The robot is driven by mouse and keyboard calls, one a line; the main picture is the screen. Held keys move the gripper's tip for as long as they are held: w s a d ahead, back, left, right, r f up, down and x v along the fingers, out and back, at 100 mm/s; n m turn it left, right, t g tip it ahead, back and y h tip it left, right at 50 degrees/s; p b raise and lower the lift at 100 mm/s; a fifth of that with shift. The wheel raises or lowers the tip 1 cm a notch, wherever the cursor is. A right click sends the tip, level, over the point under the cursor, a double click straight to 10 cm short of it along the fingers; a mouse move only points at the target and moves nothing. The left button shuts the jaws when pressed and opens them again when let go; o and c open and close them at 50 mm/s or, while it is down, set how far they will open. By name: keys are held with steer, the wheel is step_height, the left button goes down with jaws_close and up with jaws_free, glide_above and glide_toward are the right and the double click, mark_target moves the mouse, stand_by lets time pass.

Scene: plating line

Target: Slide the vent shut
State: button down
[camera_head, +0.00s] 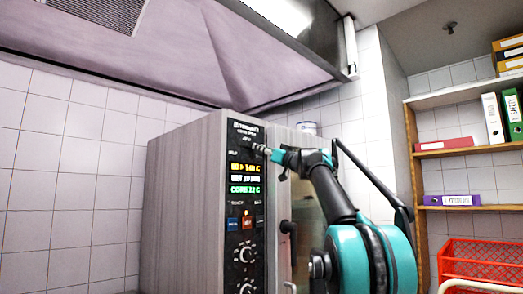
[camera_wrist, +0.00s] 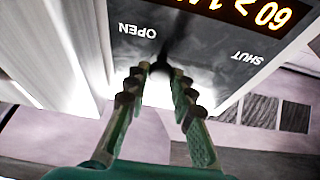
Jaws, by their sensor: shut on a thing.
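The oven (camera_head: 190,205) stands in the middle of the head view, its dark control panel (camera_head: 243,275) facing right. My gripper (camera_head: 262,151) reaches the top of the panel from the right, just above the lit displays. In the wrist view the panel is upside down, with the word OPEN (camera_wrist: 137,30) at left and SHUT (camera_wrist: 248,57) at right. My gripper (camera_wrist: 158,80) is shut on the small dark vent slider (camera_wrist: 160,67), mostly hidden between the fingertips. The slider is between the two words, closer to OPEN.
A large hood (camera_head: 170,50) hangs above the oven. Dials (camera_head: 245,252) and coloured buttons (camera_head: 248,222) sit lower on the panel. Shelves with binders (camera_head: 493,118) and a red crate (camera_head: 485,262) stand at right, behind my arm.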

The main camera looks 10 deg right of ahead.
mark_target(239, 142)
steer(key=s+a, duration=0.1)
steer(key=a, duration=0.1)
steer(key=s+a, duration=0.3)
steer(key=a, duration=0.1)
steer(key=shift+s, duration=0.15)
steer(key=c, duration=1.4)
jaws_free()
steer(key=shift+s, duration=0.1)
steer(key=shift+o, duration=0.4)
steer(key=v, duration=1.2)
